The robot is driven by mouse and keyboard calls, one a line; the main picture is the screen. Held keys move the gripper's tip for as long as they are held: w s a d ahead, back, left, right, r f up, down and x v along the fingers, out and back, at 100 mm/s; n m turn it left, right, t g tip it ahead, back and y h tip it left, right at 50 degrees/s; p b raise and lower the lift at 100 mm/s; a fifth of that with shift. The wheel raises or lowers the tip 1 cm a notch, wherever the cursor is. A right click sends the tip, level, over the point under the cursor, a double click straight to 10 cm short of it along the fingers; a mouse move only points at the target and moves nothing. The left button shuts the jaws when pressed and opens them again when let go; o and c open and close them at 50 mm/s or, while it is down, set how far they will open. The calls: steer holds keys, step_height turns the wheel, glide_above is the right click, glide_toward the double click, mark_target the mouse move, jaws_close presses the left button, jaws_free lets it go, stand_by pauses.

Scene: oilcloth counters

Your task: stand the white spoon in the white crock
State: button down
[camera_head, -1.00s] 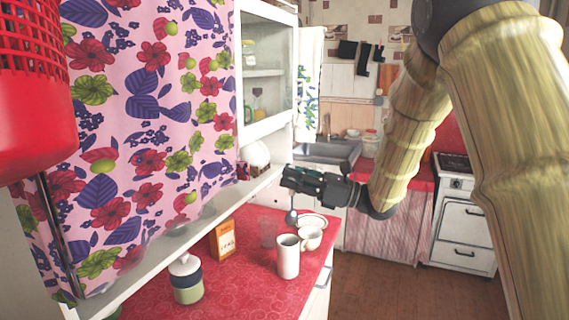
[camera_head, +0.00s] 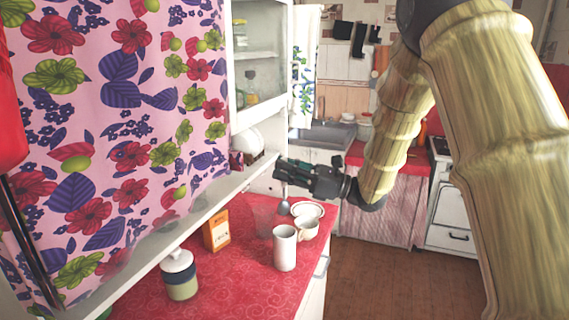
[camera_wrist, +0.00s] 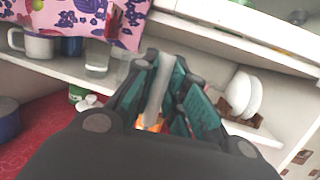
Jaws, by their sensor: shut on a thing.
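The white crock (camera_head: 285,252) is a tall cylinder standing upright with its open top up, on the red counter in the head view. My gripper (camera_head: 280,174) is above and behind it, shut on the white spoon. The spoon hangs below the fingers, its bowl (camera_head: 284,207) down and looking greyish, apart from the crock and above its rim in the picture. In the wrist view the pale spoon handle (camera_wrist: 158,90) runs between the teal-padded fingers of my gripper (camera_wrist: 165,75). The crock is not visible in the wrist view.
A white cup (camera_head: 306,229) and a white plate (camera_head: 316,209) are close behind the crock. An orange box (camera_head: 217,235) and a lidded jar (camera_head: 180,278) stand to the left on the red counter (camera_head: 235,285). A white shelf (camera_head: 160,240) edges the counter's left side.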

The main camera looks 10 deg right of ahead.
mark_target(288, 210)
steer(key=shift+s+f, duration=0.15)
steer(key=shift+f, duration=0.05)
steer(key=shift+w+f, duration=0.15)
steer(key=shift+f, duration=0.35)
steer(key=shift+w+f, duration=0.15)
steer(key=shift+f, duration=0.35)
steer(key=shift+s+f, duration=0.2)
steer(key=shift+f, duration=0.15)
steer(key=shift+w+f+b, duration=0.1)
steer(key=shift+f+b, duration=4.25)
steer(key=shift+b, duration=0.75)
steer(key=c, duration=1.4)
jaws_free()
